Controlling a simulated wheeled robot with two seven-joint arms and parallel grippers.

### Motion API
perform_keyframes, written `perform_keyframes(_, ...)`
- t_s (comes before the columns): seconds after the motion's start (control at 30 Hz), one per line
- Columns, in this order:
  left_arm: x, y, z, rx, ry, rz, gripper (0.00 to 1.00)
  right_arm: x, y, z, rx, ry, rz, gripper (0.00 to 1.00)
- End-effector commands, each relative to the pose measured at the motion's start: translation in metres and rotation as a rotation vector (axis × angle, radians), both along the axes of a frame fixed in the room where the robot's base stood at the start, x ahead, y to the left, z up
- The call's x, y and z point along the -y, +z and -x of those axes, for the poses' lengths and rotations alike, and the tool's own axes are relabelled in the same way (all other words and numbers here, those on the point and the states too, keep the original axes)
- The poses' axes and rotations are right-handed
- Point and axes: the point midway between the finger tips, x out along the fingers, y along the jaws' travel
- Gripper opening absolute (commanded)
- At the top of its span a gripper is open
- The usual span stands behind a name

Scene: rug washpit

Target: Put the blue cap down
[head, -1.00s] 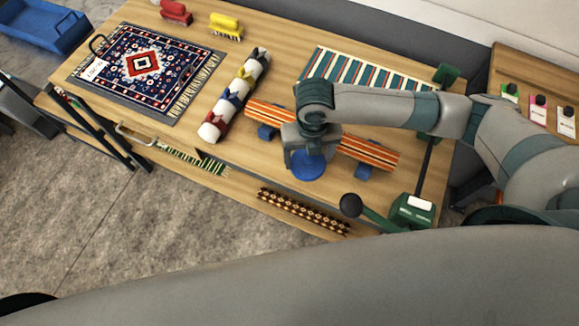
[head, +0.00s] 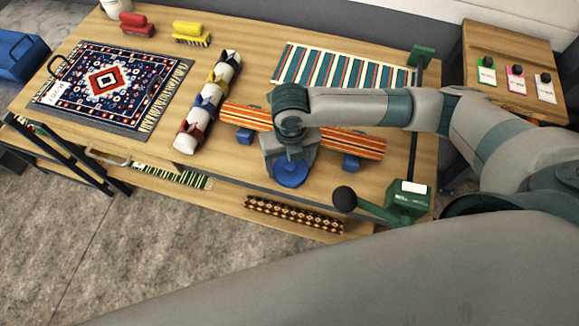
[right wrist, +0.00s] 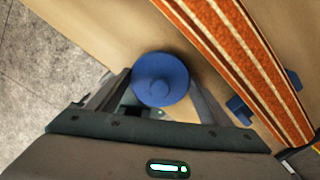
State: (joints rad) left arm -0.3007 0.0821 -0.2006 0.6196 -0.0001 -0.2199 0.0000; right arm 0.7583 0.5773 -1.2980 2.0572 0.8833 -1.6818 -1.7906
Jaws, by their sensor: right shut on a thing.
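The blue cap (head: 291,174) is a round disc with a raised knob in its middle. It is at the front edge of the wooden table (head: 232,172), in front of the orange striped roll. My right gripper (head: 288,160) is shut on the cap, which shows between its fingers in the right wrist view (right wrist: 160,80). I cannot tell whether the cap touches the table top. My left gripper is not in view.
The orange striped roll (head: 350,142) lies on blue supports just behind my right gripper. A white roll with coloured ties (head: 209,100) lies to the left. A green device with a black-knobbed lever (head: 405,198) stands to the right. A patterned rug (head: 110,85) lies further left.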

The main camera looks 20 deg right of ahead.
Motion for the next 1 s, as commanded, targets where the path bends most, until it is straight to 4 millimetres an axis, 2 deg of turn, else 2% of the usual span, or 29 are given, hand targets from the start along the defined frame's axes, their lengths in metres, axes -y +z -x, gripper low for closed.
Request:
perform_keyframes(0.07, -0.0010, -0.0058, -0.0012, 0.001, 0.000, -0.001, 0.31, 0.0004, -0.0052, 0.0000, 0.000, 0.002, 0.000, 0.52)
perform_keyframes(0.53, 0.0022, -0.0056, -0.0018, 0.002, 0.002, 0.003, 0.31, 0.0008, -0.0078, 0.0003, -0.001, 0.003, 0.002, 0.52)
perform_keyframes(0.57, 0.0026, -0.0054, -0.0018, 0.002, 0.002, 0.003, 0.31, 0.0008, -0.0076, 0.0002, 0.000, 0.003, 0.001, 0.78)
perform_keyframes(0.6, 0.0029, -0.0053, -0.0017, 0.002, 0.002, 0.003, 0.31, 0.0008, -0.0074, 0.0002, 0.000, 0.003, 0.001, 0.88)
perform_keyframes(0.63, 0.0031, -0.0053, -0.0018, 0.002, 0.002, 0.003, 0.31, 0.0008, -0.0074, 0.0003, -0.001, 0.003, 0.001, 0.92)
perform_keyframes(1.0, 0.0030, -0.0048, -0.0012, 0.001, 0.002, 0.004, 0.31, 0.0006, -0.0053, 0.0002, 0.000, 0.003, 0.000, 0.92)
